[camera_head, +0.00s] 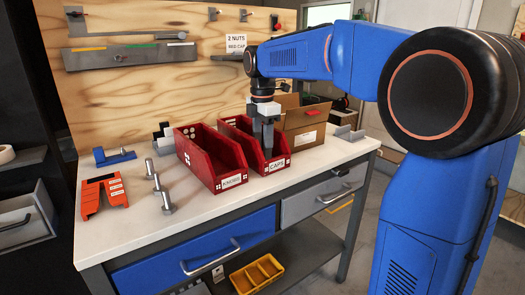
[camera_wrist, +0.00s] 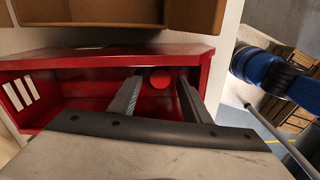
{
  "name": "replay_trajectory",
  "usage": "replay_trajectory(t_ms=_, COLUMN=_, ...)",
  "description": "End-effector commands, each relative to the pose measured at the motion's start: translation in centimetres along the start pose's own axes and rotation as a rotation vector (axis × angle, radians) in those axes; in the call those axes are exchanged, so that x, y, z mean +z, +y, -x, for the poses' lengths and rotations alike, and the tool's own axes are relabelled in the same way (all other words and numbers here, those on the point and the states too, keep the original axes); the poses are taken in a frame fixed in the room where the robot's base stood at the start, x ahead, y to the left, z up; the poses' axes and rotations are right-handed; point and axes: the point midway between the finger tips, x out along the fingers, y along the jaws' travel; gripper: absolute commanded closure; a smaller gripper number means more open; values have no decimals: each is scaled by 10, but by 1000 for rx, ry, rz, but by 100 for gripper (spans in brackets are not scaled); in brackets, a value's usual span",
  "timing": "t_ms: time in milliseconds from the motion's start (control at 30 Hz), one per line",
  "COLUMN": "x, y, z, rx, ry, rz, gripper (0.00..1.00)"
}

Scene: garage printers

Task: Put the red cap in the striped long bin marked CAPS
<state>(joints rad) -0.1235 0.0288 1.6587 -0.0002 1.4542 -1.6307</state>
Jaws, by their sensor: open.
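The long red bin marked CAPS (camera_head: 276,168) stands on the white workbench; its wall also shows in the wrist view (camera_wrist: 60,62), with white stripes at the left end. My gripper (camera_head: 268,147) points down into this bin. In the wrist view, my gripper (camera_wrist: 161,80) is open, with its two fingers apart inside the bin. The round red cap (camera_wrist: 160,78) shows between the fingertips, within the bin's outline. I cannot tell whether it touches a finger or the bin floor. The cap is hidden in the head view.
A second red bin (camera_head: 232,182) stands close on the left. Cardboard boxes (camera_head: 304,120) are behind on the right. The bench's front left is clear.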

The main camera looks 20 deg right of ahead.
Motion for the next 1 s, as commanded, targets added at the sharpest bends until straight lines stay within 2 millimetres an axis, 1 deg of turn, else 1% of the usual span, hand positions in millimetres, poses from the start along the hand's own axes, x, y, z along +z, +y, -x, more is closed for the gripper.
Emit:
replay_trajectory(t_ms=300, x=0, y=1, z=60, rx=4, ry=0, rz=0, gripper=56)
replay_trajectory(t_ms=500, x=0, y=0, z=92, rx=2, ry=0, rz=0, gripper=56)
replay_trajectory(t_ms=700, x=0, y=0, z=108, rx=1, ry=0, rz=0, gripper=56)
replay_trajectory(t_ms=900, x=0, y=-1, z=110, rx=1, ry=0, rz=-2, gripper=56)
replay_trajectory(t_ms=1000, x=1, y=-8, z=109, rx=7, ry=0, rz=-30, gripper=56)
